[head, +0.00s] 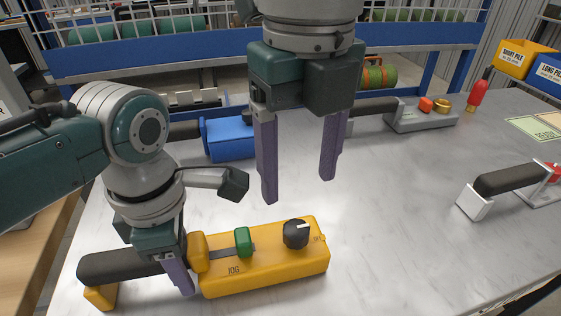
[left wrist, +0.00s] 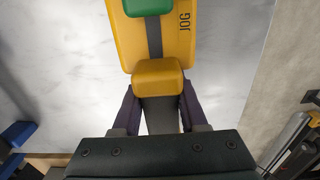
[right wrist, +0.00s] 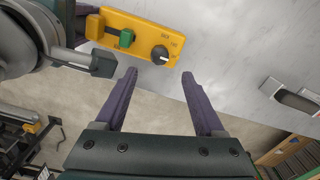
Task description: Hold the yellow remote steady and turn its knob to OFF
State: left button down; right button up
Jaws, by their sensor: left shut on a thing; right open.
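The yellow remote (head: 270,268) lies on the table at the front, with a black handle (head: 120,267) at its left, a green slider (head: 243,241) and a black knob (head: 296,234) with a white mark. My left gripper (head: 178,272) is shut on the remote's handle; in the left wrist view its fingers close around the dark handle (left wrist: 160,117) beside the yellow collar. My right gripper (head: 298,190) is open and empty, pointing down above and behind the knob. In the right wrist view the knob (right wrist: 160,53) lies beyond the open fingers (right wrist: 162,100), apart from them.
A blue tool (head: 228,138) and a grey device (head: 420,117) with an orange button lie at the back. A red bottle (head: 477,94) stands at the back right. A black-handled tool (head: 510,180) lies at the right. The table's middle is clear.

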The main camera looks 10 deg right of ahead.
jog(key=shift+r, duration=1.55)
pick_arm(q)
jog(key=shift+c, duration=1.8)
grip_release()
jog(key=shift+r, duration=0.15)
